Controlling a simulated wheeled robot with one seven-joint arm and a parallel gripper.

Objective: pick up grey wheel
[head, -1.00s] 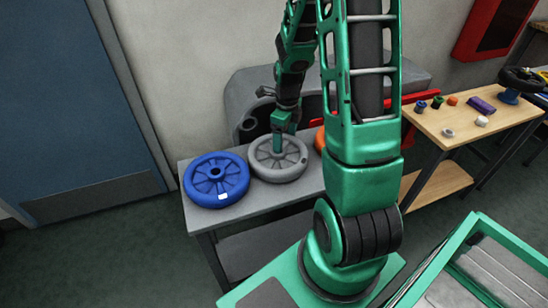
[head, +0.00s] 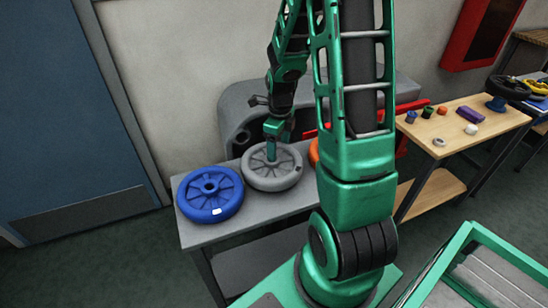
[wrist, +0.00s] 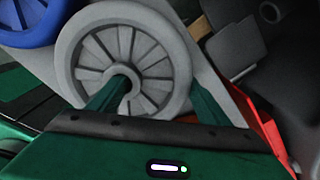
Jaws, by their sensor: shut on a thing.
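The grey wheel (head: 286,178) is round and spoked and appears to lie flat on the grey table, just right of the blue wheel. It also shows in the wrist view (wrist: 174,44), close in front of my gripper. My gripper (head: 271,152) reaches down onto the wheel from above. In the wrist view its two green fingers (wrist: 150,98) straddle a lower part of the wheel near the hub. It is shut on the grey wheel. The exact contact of the fingertips is partly hidden, and I cannot tell whether the wheel is lifted.
A blue wheel (head: 191,188) lies left of the grey one on the grey table (head: 215,235). An orange thing (head: 313,153) is partly hidden behind my arm. A wooden table (head: 452,142) with small parts stands at right. A grey tank is behind.

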